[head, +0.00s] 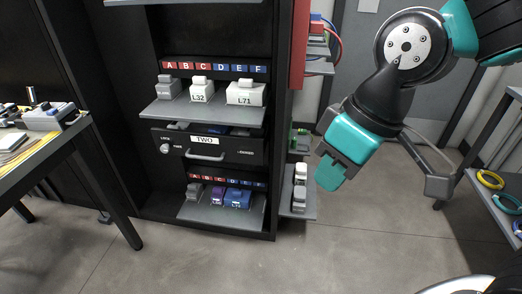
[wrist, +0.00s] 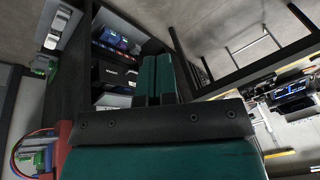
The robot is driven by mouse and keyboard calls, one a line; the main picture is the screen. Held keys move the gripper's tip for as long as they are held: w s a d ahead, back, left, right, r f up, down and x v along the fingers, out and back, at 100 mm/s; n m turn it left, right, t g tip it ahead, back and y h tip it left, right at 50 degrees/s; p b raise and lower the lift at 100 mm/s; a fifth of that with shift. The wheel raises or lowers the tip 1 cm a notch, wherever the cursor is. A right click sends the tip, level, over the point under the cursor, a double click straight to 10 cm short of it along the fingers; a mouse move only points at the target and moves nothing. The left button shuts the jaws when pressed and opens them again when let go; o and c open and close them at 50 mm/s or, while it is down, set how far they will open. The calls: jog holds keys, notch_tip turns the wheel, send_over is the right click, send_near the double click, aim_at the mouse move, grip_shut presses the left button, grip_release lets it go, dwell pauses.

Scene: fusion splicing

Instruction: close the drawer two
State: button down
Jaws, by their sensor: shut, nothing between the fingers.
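Drawer two (head: 208,147) is a black drawer front in the dark cabinet, with a white label reading TWO, a curved handle (head: 205,157) and a round knob at its left. Small grey and blue items show just above its front, so it looks at least partly pulled out. My gripper (head: 330,176), teal, is to the right of the cabinet, in the air, shut and empty, apart from the drawer. In the wrist view its teal fingers (wrist: 158,80) are together and partly cover the cabinet, which appears turned sideways.
A grey shelf (head: 178,113) above the drawer holds blocks marked L32 and L71; another shelf (head: 196,211) below holds grey, purple and blue blocks. A red panel (head: 300,45) and side shelves edge the cabinet's right. A workbench (head: 75,133) stands left. The floor in front is clear.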

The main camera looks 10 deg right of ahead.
jog(key=w+f+n+t+h+b, duration=0.1)
jog(key=w+f+n+t+h, duration=0.1)
jog(key=w+f, duration=0.5)
jog(key=w+f+n+t+h+b, duration=0.1)
jog(key=w+f+n+h+b, duration=0.15)
jog(key=w, duration=0.75)
jog(key=n+t+h+b, duration=0.45)
jog(key=n+t, duration=0.85)
jog(key=n, duration=0.7)
send_near(259, 141)
jog(key=shift+h, duration=0.3)
jog(key=x, duration=0.7)
jog(key=shift+w+a+b, duration=0.15)
jog(key=shift+w+b, duration=0.2)
jog(key=shift+b, duration=0.05)
